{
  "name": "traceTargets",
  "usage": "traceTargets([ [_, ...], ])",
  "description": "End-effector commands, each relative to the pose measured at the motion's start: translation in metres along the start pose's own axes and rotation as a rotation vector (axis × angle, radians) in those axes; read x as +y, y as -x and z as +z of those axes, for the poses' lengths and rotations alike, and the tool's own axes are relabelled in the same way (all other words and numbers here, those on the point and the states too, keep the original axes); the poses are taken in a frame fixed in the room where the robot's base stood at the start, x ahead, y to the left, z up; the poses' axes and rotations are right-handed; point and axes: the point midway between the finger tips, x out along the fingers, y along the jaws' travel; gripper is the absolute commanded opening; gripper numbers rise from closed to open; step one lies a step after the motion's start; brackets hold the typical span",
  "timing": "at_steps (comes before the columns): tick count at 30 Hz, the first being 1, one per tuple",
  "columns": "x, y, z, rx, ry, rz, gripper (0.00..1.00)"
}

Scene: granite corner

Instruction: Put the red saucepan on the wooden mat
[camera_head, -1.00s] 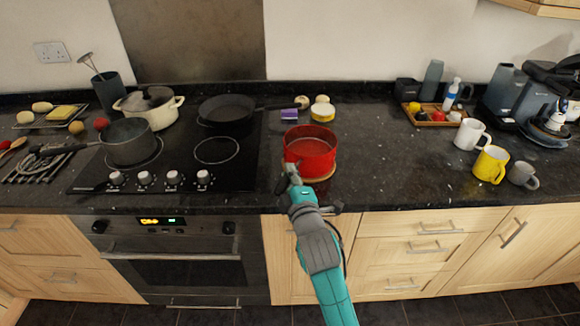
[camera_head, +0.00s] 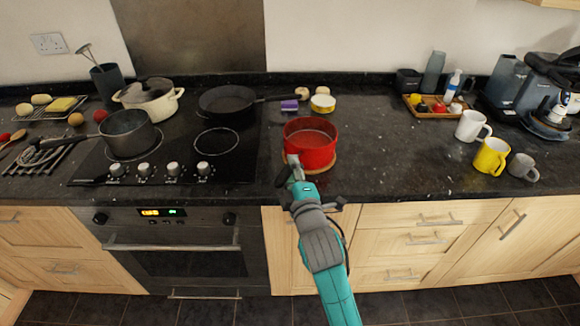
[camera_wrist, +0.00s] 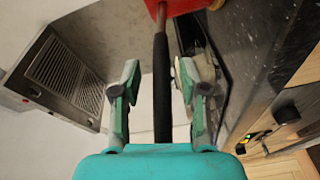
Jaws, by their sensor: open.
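The red saucepan (camera_head: 310,146) stands upright on the counter right of the hob. The round wooden mat (camera_head: 328,167) shows as a pale rim under its front right side; the rest is hidden by the pan. My gripper (camera_head: 291,172) is at the pan's near side, by the handle. In the wrist view my gripper (camera_wrist: 160,82) is open, with the black handle (camera_wrist: 162,95) running between its fingers. Gaps show on both sides of the handle. The red pan body (camera_wrist: 172,8) is at the top edge of that view.
The black hob (camera_head: 190,165) with a grey saucepan (camera_head: 127,133), frying pan (camera_head: 226,103) and cream pot (camera_head: 150,103) is on the left. A yellow tin (camera_head: 322,104) stands behind the red saucepan. Mugs (camera_head: 490,157) stand far right. Counter between is clear.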

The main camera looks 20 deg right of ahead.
Motion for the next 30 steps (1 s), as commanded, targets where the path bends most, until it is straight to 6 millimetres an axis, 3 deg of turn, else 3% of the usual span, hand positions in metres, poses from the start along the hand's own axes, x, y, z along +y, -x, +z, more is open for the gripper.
traceTargets([
  [9,0.000,0.061,0.000,0.001,0.001,-0.001,0.44],
  [15,0.000,0.090,0.000,0.001,0.001,0.000,0.44],
  [21,0.001,0.103,0.000,0.000,0.000,0.001,0.44],
  [30,0.000,0.105,0.000,0.000,-0.001,0.000,0.44],
])
